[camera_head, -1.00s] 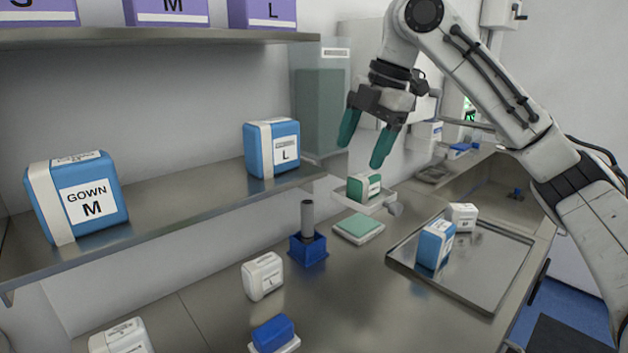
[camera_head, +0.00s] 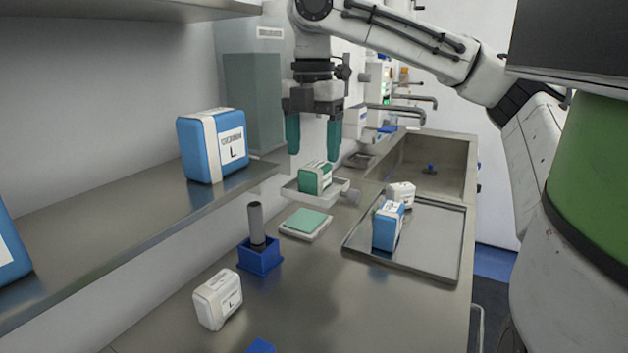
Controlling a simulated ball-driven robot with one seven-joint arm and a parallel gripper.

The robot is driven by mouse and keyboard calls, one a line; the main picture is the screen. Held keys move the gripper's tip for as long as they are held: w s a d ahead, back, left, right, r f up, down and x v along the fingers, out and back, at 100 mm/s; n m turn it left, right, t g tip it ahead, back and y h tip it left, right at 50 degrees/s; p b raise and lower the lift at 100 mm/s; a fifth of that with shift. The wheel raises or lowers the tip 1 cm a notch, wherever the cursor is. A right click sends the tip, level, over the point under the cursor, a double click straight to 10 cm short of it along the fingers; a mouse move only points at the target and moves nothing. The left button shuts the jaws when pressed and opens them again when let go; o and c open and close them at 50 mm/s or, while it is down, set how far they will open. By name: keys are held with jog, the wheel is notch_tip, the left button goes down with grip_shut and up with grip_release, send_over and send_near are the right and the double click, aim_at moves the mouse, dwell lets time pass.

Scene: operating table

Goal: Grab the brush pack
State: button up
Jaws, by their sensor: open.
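A small green pack with a white band (camera_head: 316,177) sits on a small grey raised tray (camera_head: 333,188) near the back of the counter. It may be the brush pack; its label is too small to read. My gripper (camera_head: 313,151) is open and empty, with its two green fingers pointing down. In this view the fingers show just above the green pack, one to either side of its middle. The gap between fingertips and pack is hard to judge.
A flat green pad (camera_head: 306,222) lies in front. A metal tray (camera_head: 430,264) at right holds a blue pack (camera_head: 388,226) and a white pack (camera_head: 401,194). A blue holder (camera_head: 260,258) with a grey cylinder stands at left, below a shelf (camera_head: 130,231).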

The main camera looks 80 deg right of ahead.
aim_at(315, 165)
jog(key=f, duration=0.3)
jog(key=f+b, duration=0.1)
jog(key=f, duration=0.1)
jog(key=shift+s, duration=0.25)
jog(key=c, duration=1)
jog(key=shift+r, duration=0.1)
jog(key=shift+c, duration=0.2)
